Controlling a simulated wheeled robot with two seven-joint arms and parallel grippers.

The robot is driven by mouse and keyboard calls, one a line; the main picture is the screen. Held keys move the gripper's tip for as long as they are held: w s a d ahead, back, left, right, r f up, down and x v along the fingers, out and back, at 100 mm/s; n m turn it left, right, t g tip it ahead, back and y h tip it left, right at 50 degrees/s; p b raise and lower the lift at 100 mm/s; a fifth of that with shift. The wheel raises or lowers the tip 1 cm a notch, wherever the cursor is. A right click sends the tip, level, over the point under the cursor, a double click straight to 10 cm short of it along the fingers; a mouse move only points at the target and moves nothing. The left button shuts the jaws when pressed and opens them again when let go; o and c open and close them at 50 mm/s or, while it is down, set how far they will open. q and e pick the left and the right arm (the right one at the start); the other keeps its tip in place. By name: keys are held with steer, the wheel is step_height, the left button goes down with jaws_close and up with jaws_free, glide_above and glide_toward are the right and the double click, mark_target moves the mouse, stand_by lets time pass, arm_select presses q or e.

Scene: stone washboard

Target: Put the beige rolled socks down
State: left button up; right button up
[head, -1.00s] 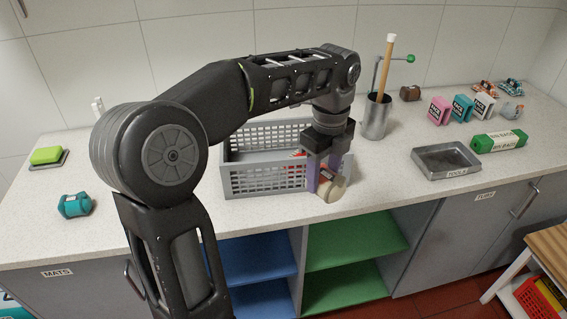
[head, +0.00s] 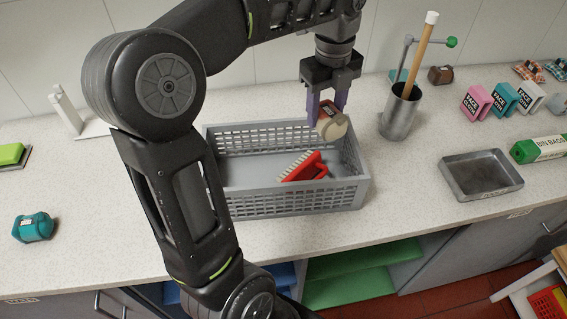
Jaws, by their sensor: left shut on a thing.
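My left gripper (head: 328,108) points down and is shut on the beige rolled socks (head: 334,130), a small roll with a beige round end and a darker, reddish band. The socks hang above the right back part of the grey basket (head: 290,207). A gap between the socks and the basket floor cannot be measured from here. A red brush (head: 306,169) with pale bristles lies in the basket, to the front left of the socks. My right gripper is not in view.
A metal canister (head: 401,113) with a wooden-handled tool stands right of the basket. A grey metal tray (head: 481,175) lies further right. A teal roll (head: 33,228) lies at the left. The counter in front of the tray and basket is clear.

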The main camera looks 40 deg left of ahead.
arm_select(q)
steer(key=shift+s+d, duration=0.1)
steer(key=shift+s, duration=0.05)
step_height(320, 180, down, 3)
steer(key=shift+f+b, duration=0.1)
steer(key=shift+b, duration=1)
steer(key=shift+f+p, duration=0.55)
steer(key=shift+f, duration=0.95)
steer(key=shift+f, duration=0.1)
step_height(320, 180, down, 4)
steer(key=shift+r, duration=0.25)
